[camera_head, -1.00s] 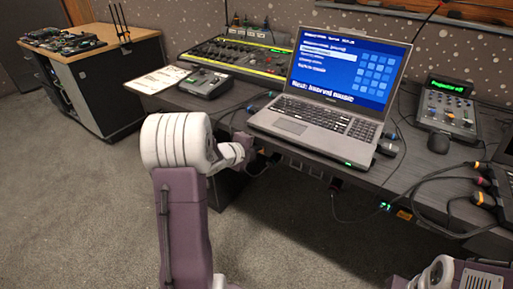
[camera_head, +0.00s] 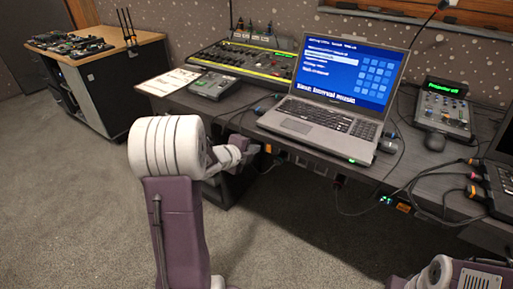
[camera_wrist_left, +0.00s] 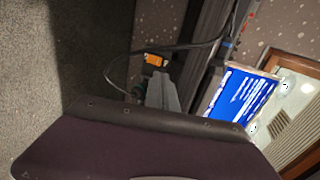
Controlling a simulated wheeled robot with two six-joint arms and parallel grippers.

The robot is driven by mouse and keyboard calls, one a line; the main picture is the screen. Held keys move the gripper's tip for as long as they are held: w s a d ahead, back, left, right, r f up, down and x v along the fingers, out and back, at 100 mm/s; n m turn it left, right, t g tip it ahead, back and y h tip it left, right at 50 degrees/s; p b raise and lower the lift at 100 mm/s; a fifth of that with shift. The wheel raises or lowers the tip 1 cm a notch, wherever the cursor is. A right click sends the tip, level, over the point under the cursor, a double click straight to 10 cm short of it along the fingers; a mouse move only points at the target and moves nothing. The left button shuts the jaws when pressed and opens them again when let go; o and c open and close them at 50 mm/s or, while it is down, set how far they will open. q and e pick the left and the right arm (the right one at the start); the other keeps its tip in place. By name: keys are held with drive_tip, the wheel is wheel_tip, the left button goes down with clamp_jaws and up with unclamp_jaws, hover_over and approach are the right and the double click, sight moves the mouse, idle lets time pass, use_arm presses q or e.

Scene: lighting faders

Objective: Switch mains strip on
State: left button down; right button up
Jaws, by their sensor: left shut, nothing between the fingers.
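A row of dark sockets and fittings (camera_head: 318,168) runs under the front edge of the desk; I take it to be the mains strip, but its switch is too small to make out. A small orange fitting (camera_head: 268,148) shows at its left end. Green-lit digits (camera_head: 386,200) and an orange label (camera_head: 403,207) show farther right. My left gripper (camera_head: 243,146) is shut and empty, just left of the orange fitting and apart from it. In the left wrist view, the grey fingers (camera_wrist_left: 163,92) point toward an orange fitting (camera_wrist_left: 155,60). My right gripper is out of view.
The desk holds a laptop (camera_head: 325,108), a lighting console (camera_head: 245,62), a small grey box (camera_head: 214,86) and a fader unit (camera_head: 443,108). Cables (camera_head: 412,185) hang over the front edge at right. The carpet (camera_head: 290,240) before the desk is clear.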

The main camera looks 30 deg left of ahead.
use_arm(q)
drive_tip(key=v, duration=0.2)
drive_tip(key=p+v, duration=0.1)
drive_tip(key=r+p+v, duration=0.1)
drive_tip(key=v, duration=0.1)
drive_tip(key=shift+r, duration=0.2)
drive_tip(key=shift+s, duration=0.1)
